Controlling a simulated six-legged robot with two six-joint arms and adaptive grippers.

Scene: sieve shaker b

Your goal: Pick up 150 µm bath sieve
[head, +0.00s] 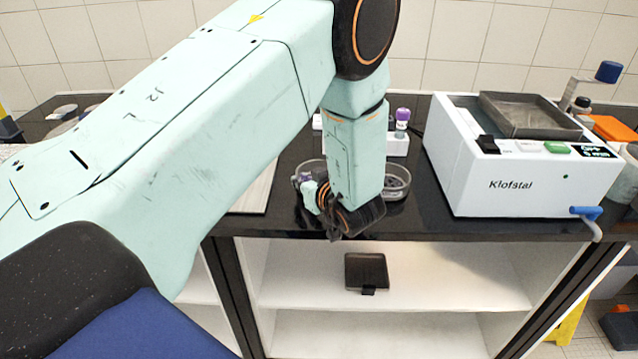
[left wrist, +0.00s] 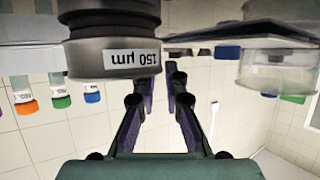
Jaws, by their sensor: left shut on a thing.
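The 150 µm bath sieve (left wrist: 115,58) is a grey metal ring with a white label. It is at the upper left of the left wrist view, which appears upside down. My left gripper (left wrist: 168,72) is shut on its rim, with one finger partly hidden behind the wall. In the head view my left gripper (head: 335,215) points down at the bench's front edge, and the arm and hand hide most of the grip. My right gripper is in neither view.
A clear round dish (left wrist: 280,70) is close to the gripper on the right in the left wrist view. In the head view, the white Klofstal shaker (head: 500,185) stands to the right. A rack with a purple-capped tube (head: 402,118) stands behind. A dark tray (head: 367,270) lies on the shelf below.

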